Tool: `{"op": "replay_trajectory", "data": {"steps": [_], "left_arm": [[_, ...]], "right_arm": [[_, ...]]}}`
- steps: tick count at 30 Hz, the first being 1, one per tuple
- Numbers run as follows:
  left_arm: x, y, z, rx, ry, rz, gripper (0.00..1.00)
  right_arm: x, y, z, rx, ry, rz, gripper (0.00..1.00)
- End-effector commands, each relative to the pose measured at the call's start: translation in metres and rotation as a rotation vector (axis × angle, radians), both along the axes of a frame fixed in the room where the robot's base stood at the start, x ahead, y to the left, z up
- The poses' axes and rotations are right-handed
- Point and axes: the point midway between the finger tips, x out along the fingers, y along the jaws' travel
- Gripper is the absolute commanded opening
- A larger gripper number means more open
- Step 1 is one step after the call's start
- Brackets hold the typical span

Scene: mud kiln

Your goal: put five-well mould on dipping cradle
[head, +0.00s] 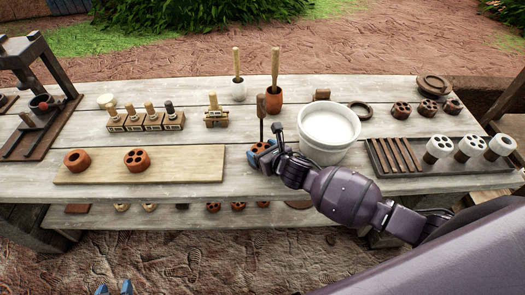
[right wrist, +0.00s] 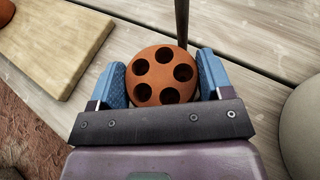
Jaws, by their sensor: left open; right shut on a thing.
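My right gripper (head: 262,149) is shut on a round terracotta five-well mould (right wrist: 162,75), which sits between its blue fingers with the wells facing up. In the head view, the gripper and mould are left of the white bucket. A dark upright rod with a wider wooden top (head: 261,105) stands just behind the mould and looks like the dipping cradle's handle. The rod also shows in the right wrist view (right wrist: 182,22). Its lower part is hidden, so I cannot tell whether the mould touches the cradle. My left gripper (head: 114,289) is open, low at the bottom edge.
A white bucket (head: 329,133) of pale liquid stands right of the gripper. A pale board (head: 105,175) at left bears two terracotta pieces. A dark tray (head: 433,176) at right holds rods and white-topped moulds. Mortars and stamps stand behind.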

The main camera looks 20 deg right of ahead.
Motion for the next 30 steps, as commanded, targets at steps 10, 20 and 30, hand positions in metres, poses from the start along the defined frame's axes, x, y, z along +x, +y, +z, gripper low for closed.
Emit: {"op": "replay_trajectory", "data": {"steps": [10, 20, 30], "left_arm": [[0.000, 0.000, -0.001, 0.001, 0.000, -0.001, 0.49], [0.005, -0.001, 0.003, 0.000, -0.010, -0.004, 0.49], [0.006, -0.001, 0.009, 0.000, -0.015, -0.004, 0.49]], "right_arm": [[0.000, 0.000, -0.002, -0.001, -0.001, 0.000, 0.74], [0.000, 0.000, -0.001, -0.001, -0.001, 0.000, 0.98], [-0.016, -0.006, 0.009, -0.002, -0.002, 0.002, 0.98]]}}
